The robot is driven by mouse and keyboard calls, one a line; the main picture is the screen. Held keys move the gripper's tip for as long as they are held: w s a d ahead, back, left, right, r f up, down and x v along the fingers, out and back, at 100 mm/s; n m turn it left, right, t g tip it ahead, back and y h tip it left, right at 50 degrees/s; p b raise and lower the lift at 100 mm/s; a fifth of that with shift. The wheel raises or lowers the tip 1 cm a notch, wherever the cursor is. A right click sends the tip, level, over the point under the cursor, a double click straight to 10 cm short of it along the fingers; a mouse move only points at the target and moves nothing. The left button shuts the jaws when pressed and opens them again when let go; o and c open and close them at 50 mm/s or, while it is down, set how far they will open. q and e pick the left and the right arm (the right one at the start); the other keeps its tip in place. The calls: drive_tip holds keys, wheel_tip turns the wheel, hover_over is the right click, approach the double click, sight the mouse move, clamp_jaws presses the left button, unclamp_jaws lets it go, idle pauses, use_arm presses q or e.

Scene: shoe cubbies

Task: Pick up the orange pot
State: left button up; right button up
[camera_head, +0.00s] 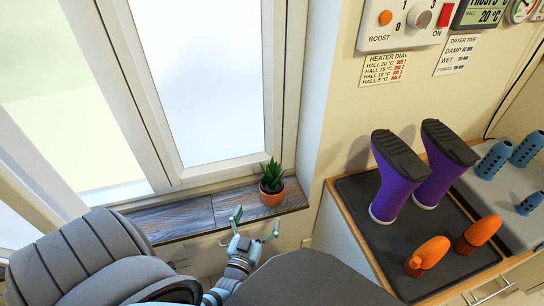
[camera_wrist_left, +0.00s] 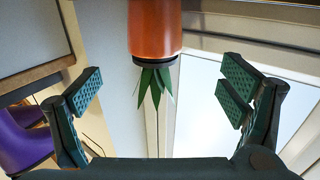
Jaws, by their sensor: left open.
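The orange pot (camera_head: 271,196) stands upright on the dark wooden window sill, near its right end, with a spiky green plant (camera_head: 272,175) in it. In the left wrist view the pot (camera_wrist_left: 154,30) appears upside down at the top, its plant (camera_wrist_left: 155,82) pointing down. My left gripper (camera_head: 256,222) is open and empty, just in front of the sill and a little below the pot in the head view. In the left wrist view the pot is centred between the spread finger pads (camera_wrist_left: 163,92), apart from both. My right gripper is in neither view.
The sill (camera_head: 175,217) is bare left of the pot. The window frame (camera_head: 220,172) rises behind it, and a wall corner (camera_head: 312,130) is close on the right.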

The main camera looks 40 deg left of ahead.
sight(271, 187)
use_arm(q)
drive_tip(key=b+x, duration=0.1)
drive_tip(key=x, duration=0.5)
drive_tip(key=shift+w+b, duration=0.25)
drive_tip(key=shift+b, duration=0.15)
drive_tip(key=x, duration=0.2)
drive_tip(key=b+x, duration=0.1)
drive_tip(key=x, duration=0.1)
drive_tip(key=b+x, duration=0.1)
drive_tip(key=shift+w+d+r, duration=0.2)
drive_tip(key=shift+w+r, duration=0.15)
drive_tip(key=shift+w, duration=0.15)
drive_tip(key=shift+r, duration=0.1)
drive_tip(key=c, duration=1.4)
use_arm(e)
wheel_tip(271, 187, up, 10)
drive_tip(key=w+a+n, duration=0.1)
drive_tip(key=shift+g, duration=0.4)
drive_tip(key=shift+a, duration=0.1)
use_arm(q)
drive_tip(key=shift+r, duration=0.1)
